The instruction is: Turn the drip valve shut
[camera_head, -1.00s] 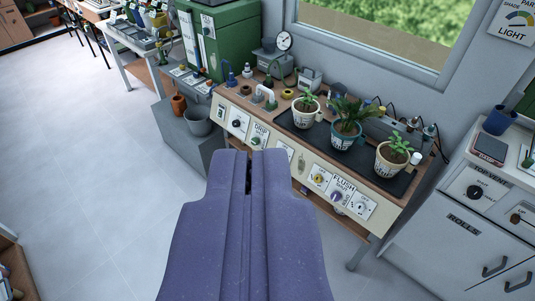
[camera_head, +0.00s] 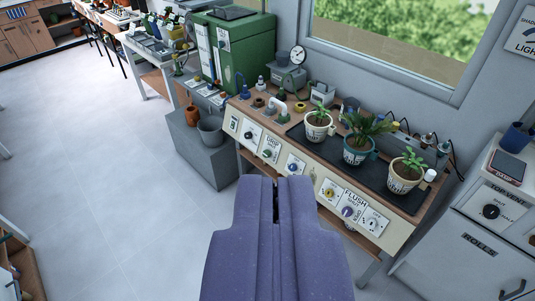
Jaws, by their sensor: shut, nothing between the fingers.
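A bench front panel (camera_head: 318,178) carries a row of knobs on white plates. A plate that seems to be lettered DRIP (camera_head: 272,142) has a small dark green knob (camera_head: 267,154) below it, left of the middle of the panel. The way this knob points is too small to tell. My gripper (camera_head: 275,182), purple, fills the lower middle of the view. Its fingers are shut with nothing between them. The tips appear below the panel in the picture, apart from the knobs. The fingers hide the floor and part of the bench's underside.
A black knob (camera_head: 249,134), a blue knob (camera_head: 293,168), a yellow knob (camera_head: 329,192) and a purple knob (camera_head: 348,212) share the panel. Potted plants stand on a dark tray (camera_head: 339,155). A grey cabinet (camera_head: 470,248) is at right. Open floor (camera_head: 110,180) lies left.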

